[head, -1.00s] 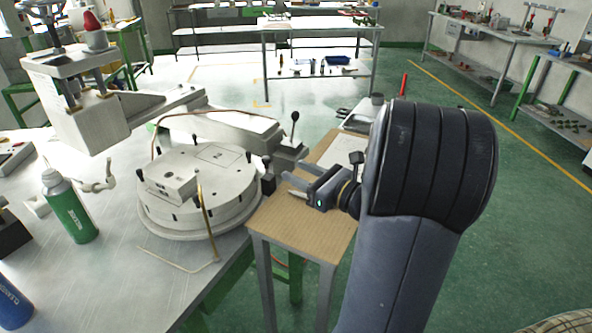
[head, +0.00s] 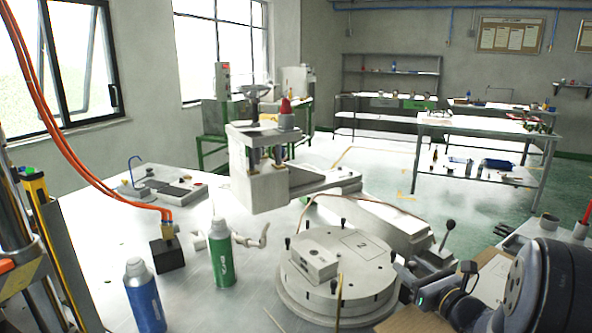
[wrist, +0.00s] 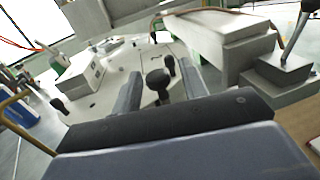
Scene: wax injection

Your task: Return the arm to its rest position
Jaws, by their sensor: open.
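My gripper (head: 412,284) is at the lower right of the head view, just right of the round grey mould numbered 2 (head: 362,280). My arm (head: 540,290) shows at the right edge, cut off by the frame. In the wrist view my gripper's two fingers (wrist: 160,92) stand apart, with nothing held. A black knob (wrist: 157,78) shows between them in the picture; I cannot tell its distance. The mould also shows in the wrist view (wrist: 112,84), beyond the fingers.
The mould sits by the injection machine (head: 262,185) on the white workbench (head: 120,225). A lever (head: 447,234) rises behind my gripper. A green bottle (head: 222,258) and a blue bottle (head: 144,300) stand to the left. A small brown-topped table (head: 410,320) lies below my gripper.

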